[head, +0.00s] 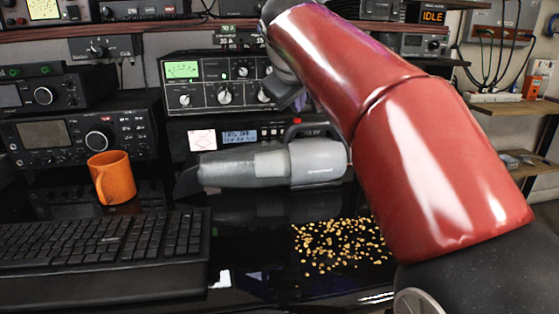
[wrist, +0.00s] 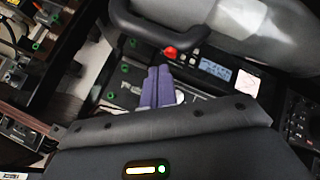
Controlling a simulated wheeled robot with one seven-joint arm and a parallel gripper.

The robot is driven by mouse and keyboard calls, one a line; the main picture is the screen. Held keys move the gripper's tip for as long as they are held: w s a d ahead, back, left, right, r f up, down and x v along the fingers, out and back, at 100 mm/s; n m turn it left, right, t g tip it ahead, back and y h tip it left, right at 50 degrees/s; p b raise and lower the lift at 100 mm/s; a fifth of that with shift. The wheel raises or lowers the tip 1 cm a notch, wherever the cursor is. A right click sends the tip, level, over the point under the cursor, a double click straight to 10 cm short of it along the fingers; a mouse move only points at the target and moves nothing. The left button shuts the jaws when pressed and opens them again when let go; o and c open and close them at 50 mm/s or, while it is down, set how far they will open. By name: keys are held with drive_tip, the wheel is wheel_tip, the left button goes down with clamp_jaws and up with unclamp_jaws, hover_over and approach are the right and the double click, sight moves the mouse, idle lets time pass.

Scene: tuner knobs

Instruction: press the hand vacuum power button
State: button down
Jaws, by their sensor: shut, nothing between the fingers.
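The grey hand vacuum (head: 240,167) lies on its side on the glossy black desk in the head view, nozzle to the left and dark handle to the right. In the wrist view, the vacuum (wrist: 232,22) fills the top, with its dark handle loop at upper left. A red button (wrist: 171,53) shows beside the handle. My gripper (wrist: 160,69) has purple fingers, closed together and empty. Their tips appear just below the red button in the picture; I cannot tell whether they touch it.
Radio gear (head: 222,82) with knobs and displays stands right behind the vacuum. An orange mug (head: 112,178) stands left of it, and a black keyboard (head: 100,240) lies at front left. Small yellow pieces (head: 338,246) are scattered on the desk in front of the vacuum.

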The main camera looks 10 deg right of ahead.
sight(296, 128)
wheel_tip(296, 128, up, 6)
drive_tip(key=p, duration=0.5)
drive_tip(key=shift+p, duration=0.4)
